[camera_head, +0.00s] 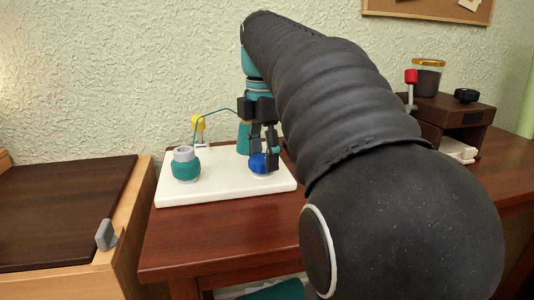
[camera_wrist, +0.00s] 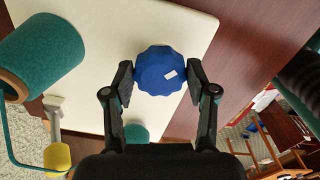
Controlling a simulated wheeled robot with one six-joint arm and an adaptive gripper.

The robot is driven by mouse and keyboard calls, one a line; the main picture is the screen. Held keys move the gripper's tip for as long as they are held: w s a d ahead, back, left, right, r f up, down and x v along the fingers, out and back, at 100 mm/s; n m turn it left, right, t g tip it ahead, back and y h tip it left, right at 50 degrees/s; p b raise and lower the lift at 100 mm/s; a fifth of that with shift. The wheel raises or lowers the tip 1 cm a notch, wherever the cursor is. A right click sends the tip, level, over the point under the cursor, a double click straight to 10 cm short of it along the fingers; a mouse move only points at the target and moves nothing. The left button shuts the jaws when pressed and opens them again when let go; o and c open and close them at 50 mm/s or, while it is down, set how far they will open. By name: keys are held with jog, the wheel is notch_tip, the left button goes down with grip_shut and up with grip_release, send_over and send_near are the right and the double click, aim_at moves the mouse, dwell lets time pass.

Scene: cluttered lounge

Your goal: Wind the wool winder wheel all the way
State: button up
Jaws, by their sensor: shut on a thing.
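The wool winder has a white base board (camera_head: 215,192) on the dark red-brown table. A ribbed blue wheel (camera_wrist: 157,60) with a small white mark on top sits on the board's right side; it also shows in the head view (camera_head: 257,163). My gripper (camera_head: 264,158) points down over it, shut on the wheel with one finger at each side. A grey spool wound with teal wool (camera_head: 186,170) stands at the board's left. A teal strand runs up from near it toward a teal cone (camera_head: 243,140), partly hidden behind my gripper. A yellow-topped lever (camera_head: 199,124) stands behind the spool.
A wooden cabinet with a dark top (camera_head: 65,205) and a grey handle (camera_head: 106,235) stands at left. At right on the table are a dark brown box (camera_head: 445,112) with a red-tipped lever (camera_head: 411,78), a black knob and a jar (camera_head: 428,78). My arm hides much of the table's middle.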

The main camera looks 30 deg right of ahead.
aim_at(263, 157)
jog(key=shift+s+d+f, duration=0.1)
jog(key=shift+d, duration=0.1)
jog(key=shift+a, duration=0.35)
jog(key=shift+m, duration=0.3)
dwell(0.7)
jog(key=o, duration=1.2)
jog(key=shift+s, duration=0.15)
jog(key=shift+c, duration=0.2)
jog(key=shift+r, duration=3.8)
